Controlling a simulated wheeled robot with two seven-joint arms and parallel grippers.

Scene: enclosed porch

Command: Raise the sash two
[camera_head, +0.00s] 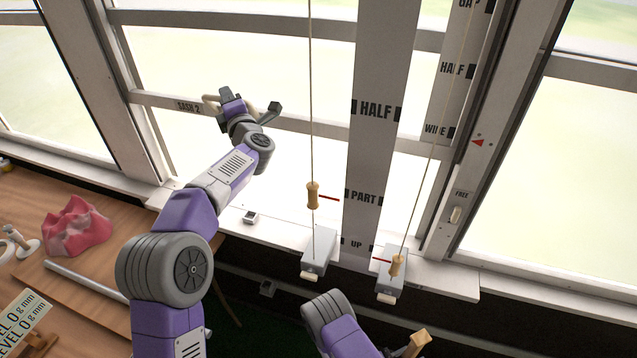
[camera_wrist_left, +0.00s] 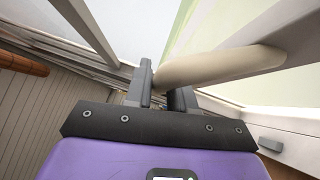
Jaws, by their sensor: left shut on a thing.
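The sash labelled SASH 2 (camera_head: 188,107) is a white-framed window pane, its rail crossing behind my left gripper. A cream bar handle (camera_head: 210,104) is on this rail; it also shows in the left wrist view (camera_wrist_left: 222,67). My left gripper (camera_head: 241,106) is shut on the handle, one finger on each side of it. Part of the handle is hidden by the gripper.
Two cords with wooden toggles (camera_head: 313,195) (camera_head: 397,265) hang right of my left arm. A marked board (camera_head: 374,110) reads HALF, PART and UP, with red pointers beside it. A bench (camera_head: 22,195) at left holds a pink lump (camera_head: 78,228) and a metal rod (camera_head: 85,277).

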